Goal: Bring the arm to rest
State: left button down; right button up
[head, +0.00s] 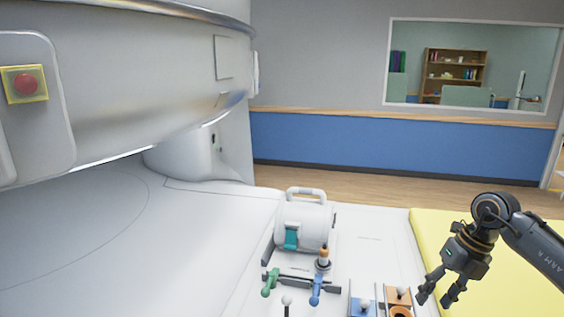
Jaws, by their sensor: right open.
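My right gripper (437,294) is at the lower right of the head view, with its arm coming in from the right edge. Its two fingers point down and to the left. They are apart, with nothing between them. The gripper is near an orange block (399,297) with a rounded knob, at the bottom of the picture; I cannot tell whether it touches it. My left gripper does not show.
A white cylindrical device (304,222) with a handle stands on the white table (365,240). Green (270,282) and blue levers (317,289) are in front of it. A yellow pad (427,240) lies at the right. The large white magnet (130,90) overhangs the left.

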jog(key=a+n+t+y, duration=0.2)
jog(key=a+y, duration=0.7)
jog(key=a, duration=1.3)
jog(key=a+r+m+t+y, duration=0.5)
jog(key=a+r+m+t, duration=0.2)
jog(key=r+m+t, duration=0.15)
jog(key=w+d+f+m+t+h, duration=0.1)
jog(key=d+f+m+t+h, duration=0.2)
jog(key=d+m+t+h, duration=0.9)
jog(key=s+d+f+m+g+h, duration=0.2)
jog(key=s+f+m+g+h, duration=0.15)
jog(key=f+m, duration=0.3)
jog(key=s+d+f+m+g+h, duration=0.2)
jog(key=f+m+g, duration=0.3)
jog(key=f, duration=0.2)
jog(key=s+f+m+g, duration=0.2)
jog(key=s+f+g, duration=0.45)
jog(key=s, duration=0.55)
jog(key=s+f+m+g, duration=0.2)
jog(key=s+f+g, duration=0.4)
jog(key=s, duration=0.5)
notch_tip(320, 180, down, 28)
jog(key=s, duration=0.2)
jog(key=s+d+f, duration=0.2)
jog(key=s+f, duration=0.5)
jog(key=s, duration=0.1)
jog(key=s+d+f+g, duration=0.1)
jog(key=s+f, duration=0.7)
jog(key=shift+s+d+f, duration=0.2)
jog(key=shift+s+d, duration=0.2)
